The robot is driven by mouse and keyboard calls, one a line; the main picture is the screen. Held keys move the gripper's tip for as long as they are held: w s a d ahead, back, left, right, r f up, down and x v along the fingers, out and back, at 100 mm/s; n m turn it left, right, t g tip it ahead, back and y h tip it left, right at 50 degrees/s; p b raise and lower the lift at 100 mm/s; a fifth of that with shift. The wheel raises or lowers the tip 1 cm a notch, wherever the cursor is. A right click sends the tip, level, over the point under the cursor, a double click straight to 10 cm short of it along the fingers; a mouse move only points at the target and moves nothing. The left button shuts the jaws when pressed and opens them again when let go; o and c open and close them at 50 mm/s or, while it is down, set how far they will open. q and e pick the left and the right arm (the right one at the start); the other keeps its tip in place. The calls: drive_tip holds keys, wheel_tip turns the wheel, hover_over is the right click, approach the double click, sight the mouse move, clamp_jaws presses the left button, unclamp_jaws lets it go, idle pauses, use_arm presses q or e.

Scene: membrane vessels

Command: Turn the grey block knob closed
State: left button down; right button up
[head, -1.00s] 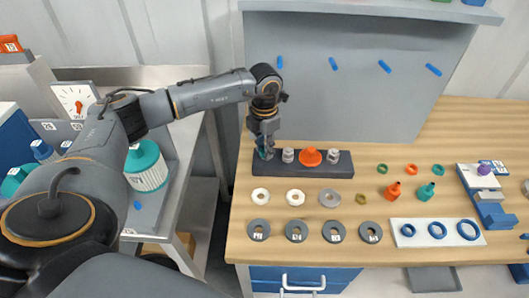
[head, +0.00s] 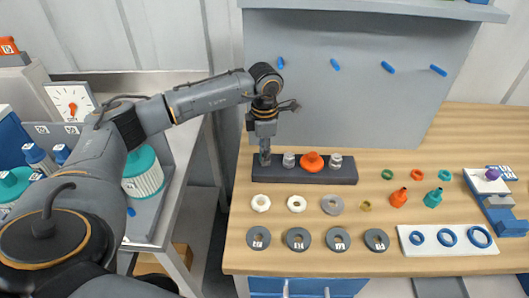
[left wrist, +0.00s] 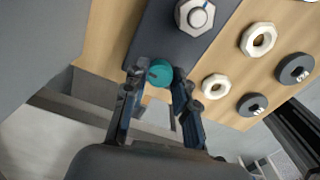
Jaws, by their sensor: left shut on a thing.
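A long dark grey block (head: 320,176) lies on the wooden table below the grey panel. It carries a round orange knob (head: 312,161) with a grey fitting (head: 289,160) to its left and another grey fitting (head: 335,161) to its right. My left gripper (head: 265,160) points down at the block's left end. In the left wrist view, a teal knob (left wrist: 160,72) sits at the block's end, between the fingertips of my left gripper (left wrist: 160,80), which is shut on it. The knob's turn angle is unclear. My right gripper is out of view.
White rings (head: 261,203) and dark grey discs (head: 258,238) lie in front of the block. Small orange (head: 399,197) and teal (head: 433,198) fittings stand to the right, near a white plate with blue rings (head: 405,243). A dial gauge (head: 72,103) stands at far left.

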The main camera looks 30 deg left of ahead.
use_arm(q)
drive_tip(key=c, duration=1.1)
unclamp_jaws()
drive_tip(key=shift+o, duration=0.2)
wheel_tip(320, 180, up, 12)
